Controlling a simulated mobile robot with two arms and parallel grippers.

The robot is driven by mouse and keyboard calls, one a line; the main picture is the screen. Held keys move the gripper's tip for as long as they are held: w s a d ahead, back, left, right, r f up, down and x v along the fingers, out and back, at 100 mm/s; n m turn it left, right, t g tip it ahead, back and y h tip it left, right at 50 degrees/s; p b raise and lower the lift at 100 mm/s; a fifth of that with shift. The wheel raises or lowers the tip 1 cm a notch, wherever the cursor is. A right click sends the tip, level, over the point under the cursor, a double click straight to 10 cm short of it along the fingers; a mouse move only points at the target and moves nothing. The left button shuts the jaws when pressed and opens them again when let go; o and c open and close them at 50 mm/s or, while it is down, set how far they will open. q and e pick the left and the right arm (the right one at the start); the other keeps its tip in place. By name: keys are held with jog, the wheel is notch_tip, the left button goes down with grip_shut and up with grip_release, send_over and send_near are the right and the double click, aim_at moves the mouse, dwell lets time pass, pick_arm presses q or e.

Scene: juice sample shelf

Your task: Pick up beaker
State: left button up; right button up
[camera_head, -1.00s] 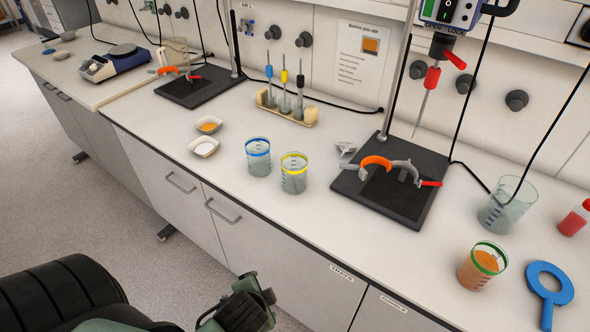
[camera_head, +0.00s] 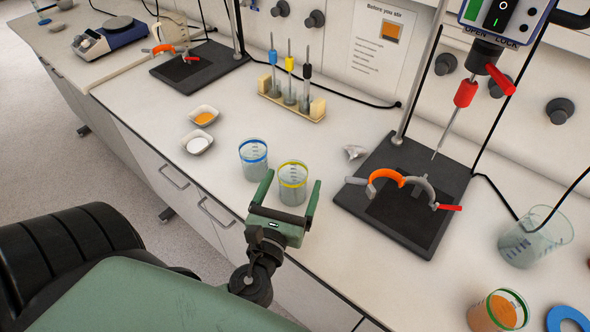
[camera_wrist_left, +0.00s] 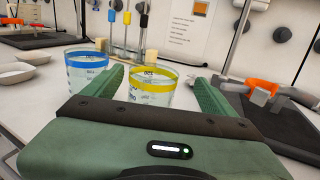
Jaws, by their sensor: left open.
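A clear beaker with a yellow rim band (camera_head: 292,183) stands upright on the bench. A similar beaker with a blue rim band (camera_head: 253,158) stands just left of it. My left gripper (camera_head: 289,190) is open, with its two green fingers pointing at the yellow-banded beaker. In the left wrist view the yellow-banded beaker (camera_wrist_left: 152,88) shows between the open fingers, and the blue-banded beaker (camera_wrist_left: 87,72) is outside the left finger. I cannot tell whether the fingers reach around the beaker. A third beaker with orange contents (camera_head: 499,312) stands at the front right. My right gripper is not in view.
A stirrer stand with a dark base (camera_head: 432,232) and orange clamp is to the right. A rod rack (camera_head: 291,104) stands behind the beakers. Two small dishes (camera_head: 198,144) are to the left. A larger empty beaker (camera_head: 535,238) is at the far right.

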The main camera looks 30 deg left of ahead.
aim_at(296, 164)
pick_arm(q)
jog(key=shift+p+x, duration=0.35)
jog(key=shift+x, duration=0.7)
jog(key=shift+w+a+p, duration=0.3)
jog(key=shift+w+a, duration=0.15)
jog(key=shift+w, duration=0.15)
jog(key=x, duration=0.1)
jog(key=p+x, duration=0.1)
jog(key=x, duration=0.1)
jog(key=shift+w+a+f, duration=0.15)
jog(key=shift+a+f, duration=0.1)
jog(key=shift+f, duration=0.05)
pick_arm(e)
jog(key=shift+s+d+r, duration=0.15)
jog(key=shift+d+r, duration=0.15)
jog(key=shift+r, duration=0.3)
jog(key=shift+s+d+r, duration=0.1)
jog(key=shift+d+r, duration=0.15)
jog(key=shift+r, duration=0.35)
pick_arm(q)
jog(key=c, duration=1.8)
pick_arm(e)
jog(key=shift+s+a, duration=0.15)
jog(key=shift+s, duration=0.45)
pick_arm(q)
jog(key=shift+r, duration=0.2)
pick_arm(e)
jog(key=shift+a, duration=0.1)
